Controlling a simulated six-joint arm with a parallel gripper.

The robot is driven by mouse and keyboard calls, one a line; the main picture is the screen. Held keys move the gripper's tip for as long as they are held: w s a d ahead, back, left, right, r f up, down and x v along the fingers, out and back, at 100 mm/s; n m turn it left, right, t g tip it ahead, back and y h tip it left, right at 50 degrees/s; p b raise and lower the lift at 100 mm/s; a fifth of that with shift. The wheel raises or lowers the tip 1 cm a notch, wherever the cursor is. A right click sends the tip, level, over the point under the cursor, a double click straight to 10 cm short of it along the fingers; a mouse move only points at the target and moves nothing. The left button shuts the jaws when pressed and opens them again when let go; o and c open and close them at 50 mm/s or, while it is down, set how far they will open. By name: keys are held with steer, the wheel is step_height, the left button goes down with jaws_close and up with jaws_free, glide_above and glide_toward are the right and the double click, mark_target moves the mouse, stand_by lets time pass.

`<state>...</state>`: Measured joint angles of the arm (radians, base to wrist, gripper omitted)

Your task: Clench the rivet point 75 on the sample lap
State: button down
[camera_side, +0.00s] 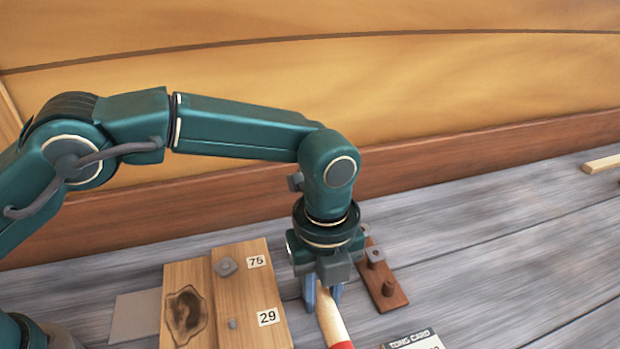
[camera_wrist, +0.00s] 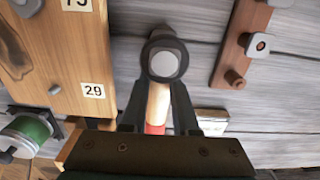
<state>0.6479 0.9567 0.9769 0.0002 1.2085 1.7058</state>
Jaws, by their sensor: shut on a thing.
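The sample lap (camera_side: 240,295) is a pale wooden board lying on the planks, with labels 75 (camera_side: 256,262) and 29 (camera_side: 268,317). Beside the 75 is a square grey piece at rivet point 75 (camera_side: 226,266); in the wrist view it is at the top left corner, partly cut off. Beside the 29 is a small grey nub (camera_side: 232,323). My gripper (camera_side: 322,292) is just right of the lap, shut on a hammer (camera_side: 330,320) by its wooden handle. The wrist view shows the round dark hammer head (camera_wrist: 163,62) beyond my fingers and a red band on the handle.
A red-brown block (camera_side: 396,292) with a square grey piece and pegs lies right of my gripper. A printed card (camera_side: 415,341) is at the front. A green spool-like thing (camera_wrist: 28,130) shows in the wrist view. The planks at right are mostly clear; a wooden wall stands behind.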

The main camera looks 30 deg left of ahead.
steer(key=shift+r, duration=0.7)
stand_by(0.4)
step_height(320, 180, up, 7)
steer(key=shift+d+f, duration=0.1)
steer(key=shift+f, duration=0.1)
steer(key=shift+r, duration=0.65)
steer(key=c, duration=1.5)
jaws_free()
jaws_close()
steer(key=shift+s, duration=0.1)
